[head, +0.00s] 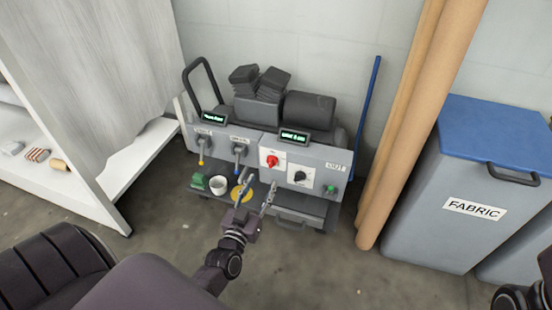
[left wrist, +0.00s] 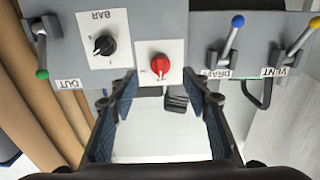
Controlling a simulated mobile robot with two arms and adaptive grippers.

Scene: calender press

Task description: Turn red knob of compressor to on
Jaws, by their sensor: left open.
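The compressor (head: 225,142) is a grey wheeled unit against the wall. Its red knob (head: 271,161) sits on a white plate on the front panel; it also shows in the left wrist view (left wrist: 160,65), where the panel appears upside down. The small lettering by the knob is too small to read surely. My left gripper (head: 258,185) is open and empty in front of the panel. In the left wrist view its fingers (left wrist: 160,95) stand apart on either side below the red knob, not touching it.
A black knob (head: 300,176) sits right of the red one, with levers (head: 240,147) to the left. A white cup (head: 218,184) stands on the lower shelf. Cardboard tubes (head: 408,130) and a blue-lidded fabric bin (head: 470,190) stand at right, white shelving (head: 110,200) at left.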

